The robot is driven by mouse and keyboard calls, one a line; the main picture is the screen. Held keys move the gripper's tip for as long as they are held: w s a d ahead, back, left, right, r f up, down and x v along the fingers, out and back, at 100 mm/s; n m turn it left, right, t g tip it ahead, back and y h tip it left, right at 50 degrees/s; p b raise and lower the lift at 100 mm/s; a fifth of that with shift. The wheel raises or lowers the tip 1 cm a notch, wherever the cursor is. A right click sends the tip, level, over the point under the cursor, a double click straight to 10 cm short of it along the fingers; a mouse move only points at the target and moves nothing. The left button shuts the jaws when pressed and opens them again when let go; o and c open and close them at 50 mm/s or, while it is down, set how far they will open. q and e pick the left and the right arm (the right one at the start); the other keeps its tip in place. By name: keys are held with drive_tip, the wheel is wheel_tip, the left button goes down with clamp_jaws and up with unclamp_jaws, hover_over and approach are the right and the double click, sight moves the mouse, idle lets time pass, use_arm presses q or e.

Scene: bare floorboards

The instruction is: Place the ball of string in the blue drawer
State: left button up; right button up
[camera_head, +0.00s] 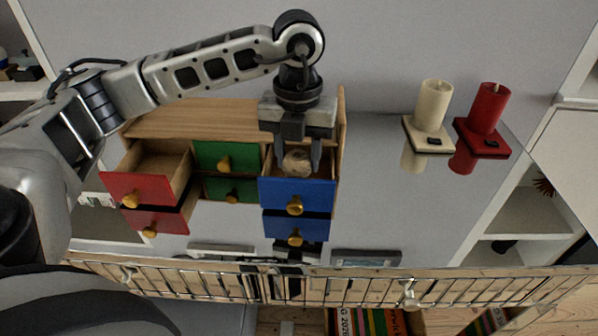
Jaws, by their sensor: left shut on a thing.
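The ball of string (297,162) is a small tan ball between the fingers of my left gripper (296,158). The gripper points down and is shut on it. Both are at the open upper blue drawer (297,193), within its outline as seen from above. I cannot tell whether the ball touches the drawer floor. The blue drawer is pulled out of a small wooden cabinet (190,119) and has a gold knob. A second blue drawer (297,226) sits below it. My right gripper does not show.
The red drawers (138,187) at left also stand out; the green drawers (226,157) in the middle look shut. A cream candle (433,105) and a red candle (488,108) stand on small bases at right. A metal rail (340,287) runs along the front.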

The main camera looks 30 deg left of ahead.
sight(298, 174)
use_arm(q)
drive_tip(key=shift+f, duration=0.7)
wheel_tip(298, 174, down, 2)
drive_tip(key=shift+f, duration=0.5)
drive_tip(key=shift+f+b, duration=0.2)
drive_tip(key=shift+b, duration=0.1)
drive_tip(key=o, duration=1)
drive_tip(key=shift+r, duration=0.1)
drive_tip(key=shift+c, duration=0.2)
